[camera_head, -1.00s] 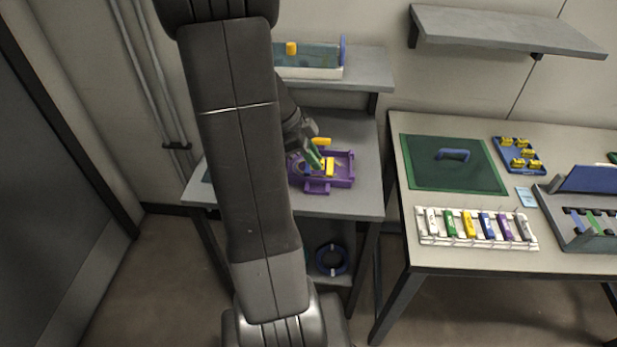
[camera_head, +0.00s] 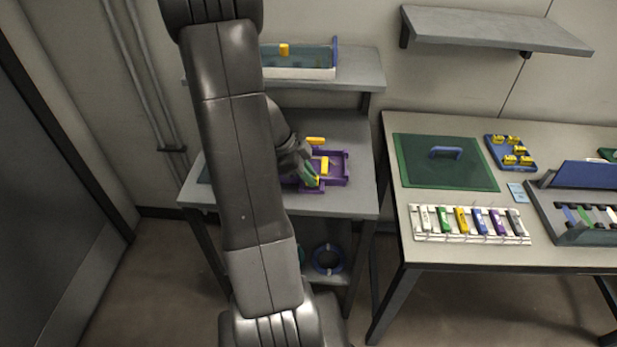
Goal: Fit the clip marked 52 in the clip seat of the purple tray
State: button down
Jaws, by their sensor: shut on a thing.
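The purple tray (camera_head: 336,181) lies on the small grey table at the left, partly hidden by my arm. A yellow block (camera_head: 322,166) sits inside it. My gripper (camera_head: 308,171) is over the left part of the tray, pointing down. It is shut on a small green piece (camera_head: 311,179), low at the tray's front left. I cannot read a number on the green piece, nor tell whether it touches the tray. The clip seat cannot be made out.
Another yellow piece (camera_head: 315,141) lies just behind the tray. A shelf with a clear box (camera_head: 300,60) hangs above the table.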

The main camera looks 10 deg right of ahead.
aim_at(312, 191)
jog(key=shift+s+a+f+b, duration=0.1)
jog(key=shift+s+f+b, duration=0.15)
jog(key=shift+f, duration=0.25)
jog(key=shift+s+a+f+b, duration=0.1)
jog(key=shift+s+f+b, duration=0.1)
jog(key=shift+f+b, duration=0.3)
jog(key=shift+s+f+b, duration=0.2)
jog(key=shift+f, duration=0.35)
jog(key=shift+r, duration=0.1)
jog(key=c, duration=1.4)
grip_release()
jog(key=shift+s+a, duration=0.1)
jog(key=shift+s, duration=0.05)
jog(key=shift+r+p, duration=0.65)
jog(key=shift+p, duration=0.5)
jog(key=w+r, duration=0.1)
jog(key=a+r, duration=0.1)
jog(key=w+a+r, duration=0.1)
jog(key=shift+w+r, duration=0.35)
jog(key=shift+d+v, duration=0.1)
jog(key=shift+v, duration=1.8)
jog(key=shift+d+v, duration=0.15)
jog(key=shift+v, duration=1.75)
